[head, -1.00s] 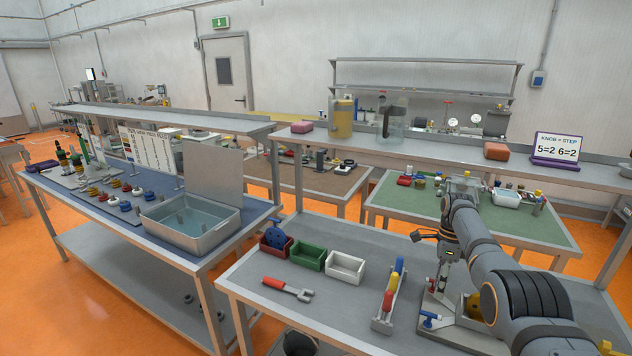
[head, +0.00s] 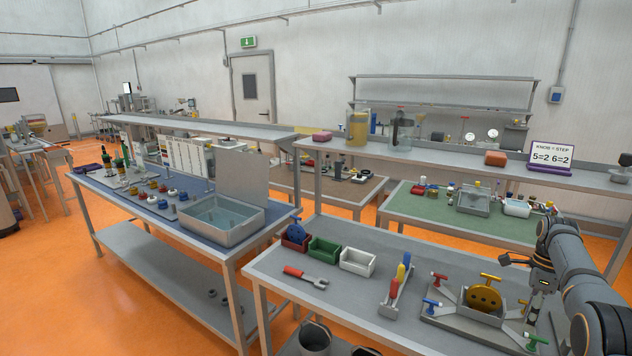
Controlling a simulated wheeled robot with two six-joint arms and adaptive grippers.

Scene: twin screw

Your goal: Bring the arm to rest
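My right arm comes in from the lower right edge. Its gripper (head: 533,314) points down over the right end of the grey front bench (head: 330,300), beside a fixture (head: 465,318) with a yellow disc (head: 484,298) and several coloured T-handles. The fingers are small and dark, and I cannot tell whether they are open or shut. I see nothing clearly held. My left arm and gripper are not in view.
Red, green and white bins (head: 357,261), a red-handled wrench (head: 306,277) and a rack of coloured handles (head: 398,287) stand on the front bench. A water tray (head: 222,232) sits on the blue bench. A raised shelf (head: 440,156) runs behind.

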